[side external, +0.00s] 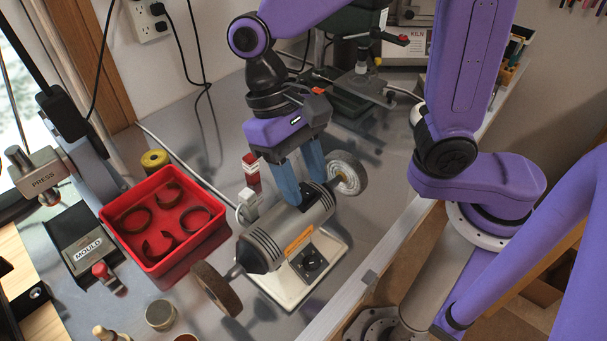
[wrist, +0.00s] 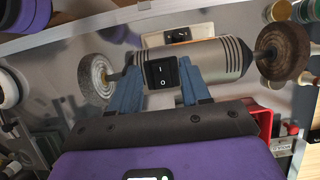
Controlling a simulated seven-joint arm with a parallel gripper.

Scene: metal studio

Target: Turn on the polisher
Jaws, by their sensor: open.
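The polisher (side external: 290,230) is a silver motor body on a pale base plate, with a pale buffing wheel (side external: 347,172) at one end and a brown wheel (side external: 216,288) at the other. It also shows in the wrist view (wrist: 215,62). A black rocker switch (wrist: 163,73) marked I and O sits on the motor body. My gripper (side external: 303,188) is over the motor, blue fingers pointing down. In the wrist view my gripper (wrist: 158,72) is open, with one finger on each side of the switch and nothing held. Whether the fingertips touch the body is unclear.
A red tray (side external: 160,262) with several brown rings stands left of the polisher. A black mould box (side external: 85,245) and a press (side external: 45,175) are farther left. A green machine and the kiln (side external: 415,40) are behind.

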